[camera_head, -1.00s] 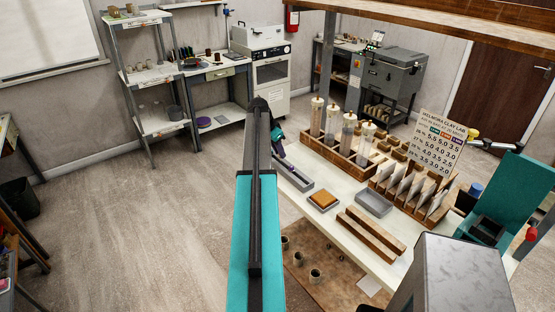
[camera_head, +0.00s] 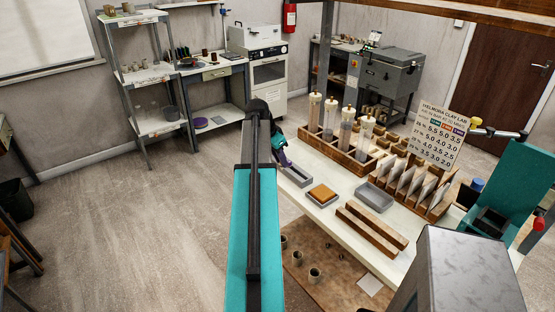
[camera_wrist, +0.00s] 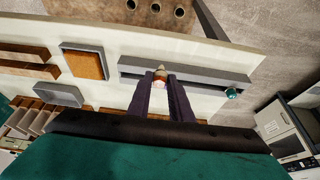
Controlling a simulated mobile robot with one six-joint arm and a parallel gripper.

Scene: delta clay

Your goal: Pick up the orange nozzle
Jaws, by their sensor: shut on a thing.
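My gripper (camera_wrist: 162,88) shows in the wrist view as two dark purple fingers pointing at the long grey rack (camera_wrist: 205,78). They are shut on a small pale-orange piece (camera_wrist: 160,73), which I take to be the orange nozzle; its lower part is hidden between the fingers. Whether it is clear of the rack I cannot tell. A teal nozzle (camera_wrist: 231,93) is at the rack's right end. In the head view my gripper (camera_head: 284,159) is at the table's left end, by the grey rack (camera_head: 297,176); the nozzle is too small to make out there.
An orange-topped block (camera_head: 321,194), a grey tray (camera_head: 374,196) and wooden bars (camera_head: 372,229) lie right of the rack. A wooden crate (camera_head: 345,157) with tall clear tubes stands behind. Open floor (camera_head: 150,220) lies to the left.

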